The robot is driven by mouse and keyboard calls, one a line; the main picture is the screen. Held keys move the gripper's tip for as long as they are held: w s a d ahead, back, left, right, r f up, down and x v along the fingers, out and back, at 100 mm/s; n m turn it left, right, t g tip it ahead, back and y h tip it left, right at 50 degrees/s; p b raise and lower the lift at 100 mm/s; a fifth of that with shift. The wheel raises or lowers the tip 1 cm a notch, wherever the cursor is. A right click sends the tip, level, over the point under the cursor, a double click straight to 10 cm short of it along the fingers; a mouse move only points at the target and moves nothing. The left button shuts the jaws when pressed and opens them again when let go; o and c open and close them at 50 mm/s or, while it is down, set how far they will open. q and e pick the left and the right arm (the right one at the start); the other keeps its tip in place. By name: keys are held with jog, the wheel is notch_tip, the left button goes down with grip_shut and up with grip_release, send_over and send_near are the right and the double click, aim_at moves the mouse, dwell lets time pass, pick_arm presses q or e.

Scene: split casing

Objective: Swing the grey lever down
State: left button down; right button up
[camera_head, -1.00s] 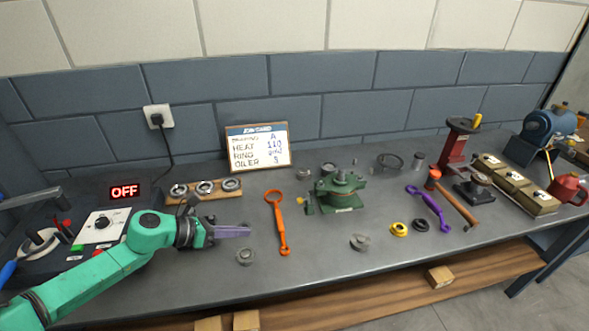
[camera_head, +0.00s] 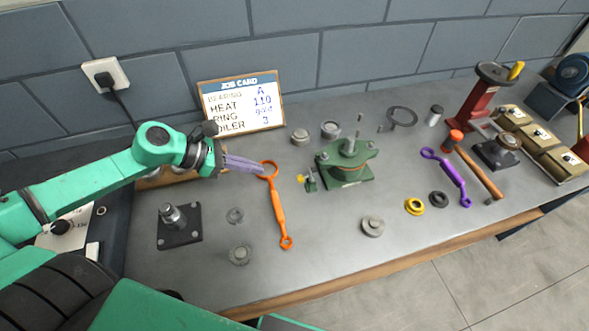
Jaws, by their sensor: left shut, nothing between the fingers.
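No grey lever shows clearly in the head view now; the heater box at the left, with its dial panel (camera_head: 75,225), is mostly covered by my left arm. My left gripper (camera_head: 262,166) reaches in from the left above the bench, with its pale purple fingers shut and empty. Its tips appear close to the upper ring of the orange spanner (camera_head: 278,208); I cannot tell whether they touch it. My right gripper is not in view.
A black plate with a stud (camera_head: 178,224) lies below my left arm. The green casing (camera_head: 346,165) stands mid-bench, with the job card (camera_head: 242,103) behind. A purple spanner (camera_head: 447,177) and a hammer (camera_head: 478,170) lie right.

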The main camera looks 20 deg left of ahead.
aim_at(307, 177)
pick_arm(q)
jog(key=x, duration=0.8)
jog(key=shift+w+d+r, duration=0.2)
jog(key=shift+w+d, duration=0.1)
jog(key=shift+d, duration=0.05)
jog(key=w+d, duration=0.1)
jog(key=d+p, duration=0.1)
jog(key=d, duration=0.1)
jog(key=shift+w, duration=0.35)
jog(key=shift+a, duration=0.1)
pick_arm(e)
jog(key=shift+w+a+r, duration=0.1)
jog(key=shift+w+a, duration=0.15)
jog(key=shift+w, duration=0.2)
pick_arm(q)
jog(key=shift+w, duration=0.15)
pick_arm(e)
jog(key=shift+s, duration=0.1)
